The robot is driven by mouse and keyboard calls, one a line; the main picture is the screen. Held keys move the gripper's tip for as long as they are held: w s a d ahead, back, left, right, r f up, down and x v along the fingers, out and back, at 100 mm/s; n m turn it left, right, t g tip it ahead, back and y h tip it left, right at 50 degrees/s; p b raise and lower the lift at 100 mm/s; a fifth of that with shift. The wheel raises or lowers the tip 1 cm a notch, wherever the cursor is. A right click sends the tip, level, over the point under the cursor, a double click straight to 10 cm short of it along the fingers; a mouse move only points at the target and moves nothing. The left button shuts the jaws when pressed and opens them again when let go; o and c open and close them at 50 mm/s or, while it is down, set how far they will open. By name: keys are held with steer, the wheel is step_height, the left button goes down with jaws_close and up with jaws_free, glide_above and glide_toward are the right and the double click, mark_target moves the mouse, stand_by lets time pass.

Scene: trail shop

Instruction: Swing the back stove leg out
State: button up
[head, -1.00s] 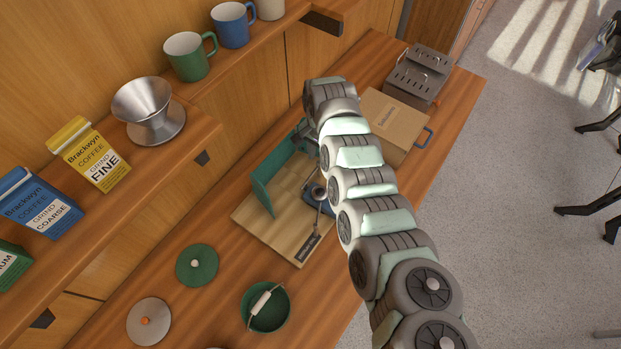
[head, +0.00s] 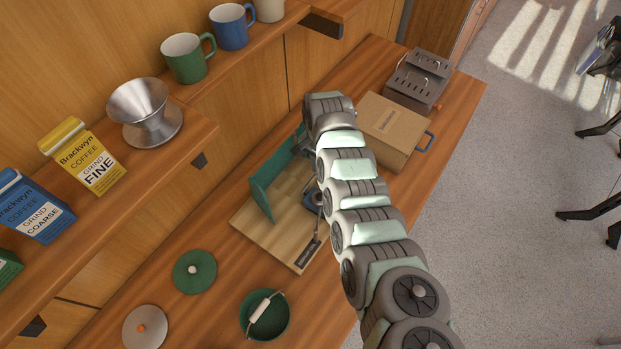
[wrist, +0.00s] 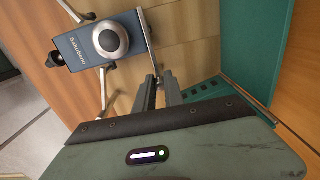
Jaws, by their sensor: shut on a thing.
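The small blue stove (wrist: 95,45) with its round grey burner lies on the wooden board in the wrist view. A thin metal back leg (wrist: 149,45) runs along the stove's right side to my gripper (wrist: 158,88), whose fingers are shut on its end. Other thin legs show at the stove's upper left and below it. In the head view the stove (head: 312,199) is mostly covered by my arm, and my fingers are hidden there.
A green windscreen (head: 262,197) stands on the board (head: 262,236), close beside my gripper in the wrist view. A cardboard box (head: 394,128) and a metal grill box (head: 418,82) stand behind. A green pot (head: 280,320) and lids lie in front.

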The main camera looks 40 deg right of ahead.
jaws_close()
steer(key=shift+f, duration=0.1)
steer(key=shift+w+a+f+b, duration=0.15)
steer(key=shift+w+b, duration=0.2)
steer(key=shift+b, duration=0.3)
steer(key=shift+w+a+f+b, duration=0.15)
steer(key=shift+w+b, duration=0.2)
steer(key=shift+b, duration=0.25)
steer(key=shift+w+a+r, duration=0.1)
steer(key=shift+w+r, duration=0.05)
steer(key=shift+w, duration=0.05)
steer(key=shift+r, duration=0.15)
steer(key=shift+w+a+b, duration=0.1)
steer(key=shift+w+b, duration=0.05)
steer(key=shift+b, duration=0.15)
